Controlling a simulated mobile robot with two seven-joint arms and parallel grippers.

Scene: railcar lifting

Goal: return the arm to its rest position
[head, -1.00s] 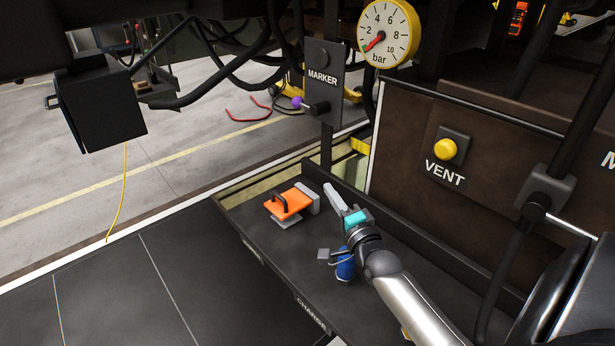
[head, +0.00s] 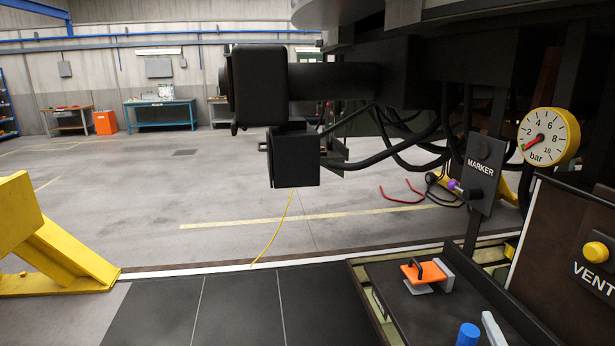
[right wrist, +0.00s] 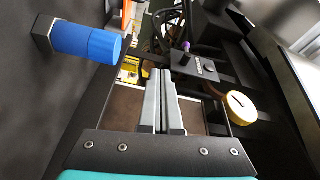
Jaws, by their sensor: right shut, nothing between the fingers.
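My right gripper (head: 493,328) shows only by its grey fingertips at the bottom edge of the head view, over the dark tray, just right of a blue cylinder (head: 468,334). In the right wrist view its two grey fingers (right wrist: 165,102) lie together, shut, with nothing between them. The blue cylinder (right wrist: 85,42) stands apart from them at the upper left there. The rest of my right arm is below the head view's edge. My left gripper is in neither view.
The tray (head: 400,310) holds an orange-topped tool (head: 424,272) with a black handle. Beyond are a MARKER panel (head: 483,172), a pressure gauge (head: 550,137) and a yellow VENT button (head: 597,252). A black box (head: 293,158) hangs with cables. A yellow stand (head: 40,240) is at left.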

